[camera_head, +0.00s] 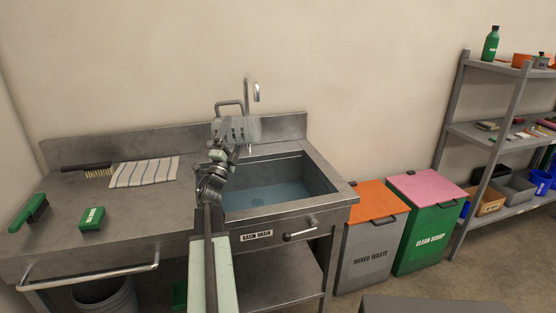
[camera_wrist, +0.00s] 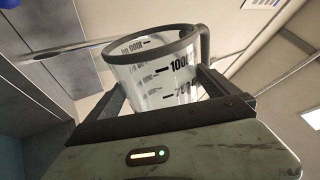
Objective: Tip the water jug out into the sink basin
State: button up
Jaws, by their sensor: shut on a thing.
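My gripper (camera_head: 222,150) is shut on a clear water jug (camera_head: 240,130) and holds it up at the back left of the sink basin (camera_head: 325,179). In the wrist view, my gripper (camera_wrist: 165,92) has a finger on each side of the jug (camera_wrist: 150,72), which has black measuring marks, a dark grey rim and a handle at the right. In the head view the grey handle stands above the jug body, so the jug looks tipped over. I cannot tell whether water is in the jug. Bluish water shows in the basin. My arm hides its left side.
The faucet (camera_head: 256,92) rises just behind and right of the jug. A striped cloth (camera_head: 143,172), a brush (camera_head: 90,168) and two green things (camera_head: 91,219) lie on the left counter. Orange-lidded (camera_head: 370,240) and pink-lidded bins (camera_head: 428,220) stand right of the sink.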

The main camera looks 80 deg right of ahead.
jog(key=s+a+f+m+g+y, duration=0.2)
jog(key=s+m+g+y, duration=0.15)
jog(key=s+m, duration=0.2)
jog(key=s+a+f+m+g+y+b, duration=0.1)
jog(key=s+a+m+g+y, duration=0.1)
jog(key=s+m+g, duration=0.4)
jog(key=s+a+f+m+g+y, duration=0.2)
jog(key=s+m+g+y, duration=0.1)
jog(key=s+m, duration=0.3)
notch_tip(320, 180, down, 7)
jog(key=w+m+t+y+p, duration=0.1)
jog(key=m+t+y+p, duration=0.2)
jog(key=m, duration=0.7)
jog(key=shift+w+d+y+p, duration=0.3)
jog(key=shift+w+y+p, duration=0.05)
jog(key=shift+y+p, duration=0.8)
jog(key=shift+r, duration=0.2)
